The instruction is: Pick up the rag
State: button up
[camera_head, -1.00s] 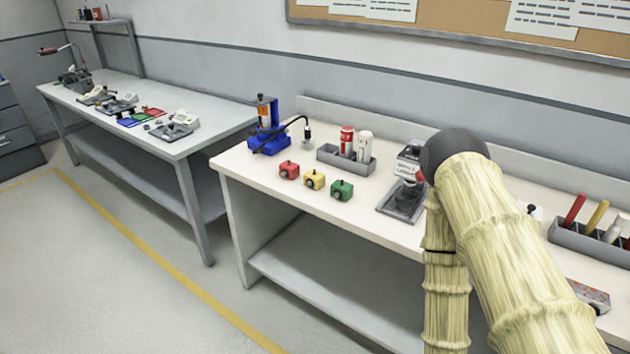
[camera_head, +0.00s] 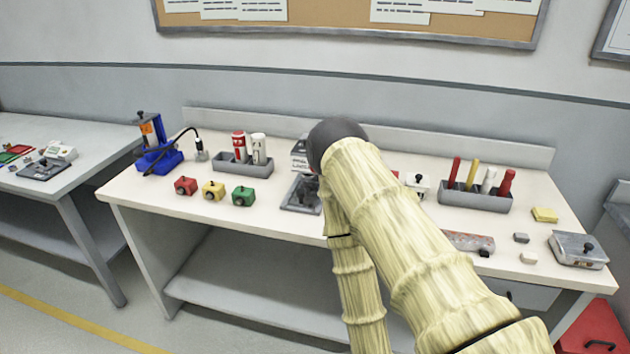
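A small, flat yellow piece (camera_head: 545,215) lies at the right end of the white workbench (camera_head: 250,215), behind a grey metal box with a lid (camera_head: 578,249). It may be the folded rag, but it is too small to tell. No other cloth can be made out. My arm, in a tan ribbed cover, reaches up across the middle of the bench and hides part of its top. My gripper does not show, so its distance from the yellow piece cannot be seen.
A grey holder (camera_head: 476,197) with red, yellow and white sticks stands left of the yellow piece. Small grey blocks (camera_head: 521,238) lie near it. Red, yellow and green blocks (camera_head: 213,190) and a blue device (camera_head: 158,155) stand at left. A red cabinet (camera_head: 595,330) is at lower right.

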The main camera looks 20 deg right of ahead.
aim_at(543, 215)
jog(key=z, duration=2)
